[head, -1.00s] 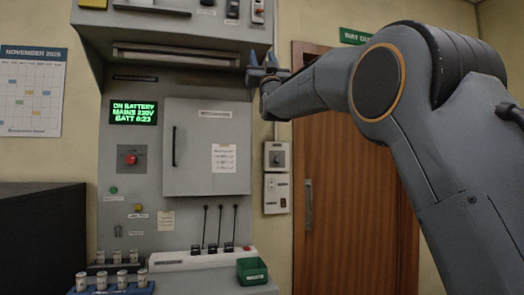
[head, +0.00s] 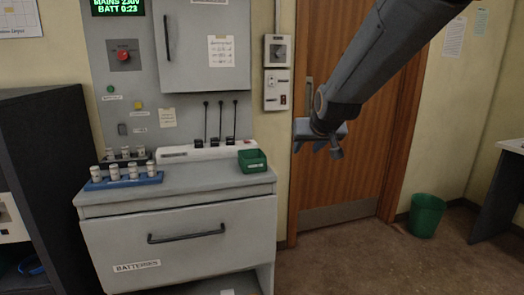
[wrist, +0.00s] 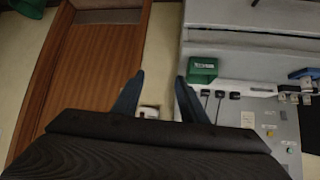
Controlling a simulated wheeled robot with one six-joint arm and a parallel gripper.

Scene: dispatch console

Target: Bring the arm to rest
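My gripper (head: 321,132) hangs at the end of my raised arm in front of the brown door (head: 345,175), right of the console. In the wrist view my gripper (wrist: 157,88) has its two dark fingers spread apart with nothing between them. It touches nothing that I can see. My upper arm runs out of the top of the head view.
The console counter (head: 205,180) holds a blue rack of cylinders (head: 124,179), a white strip with plugs, and a green tray (head: 252,160). The battery drawer (head: 180,245) below is shut. A green bin (head: 426,215) stands right of the door. The floor between is clear.

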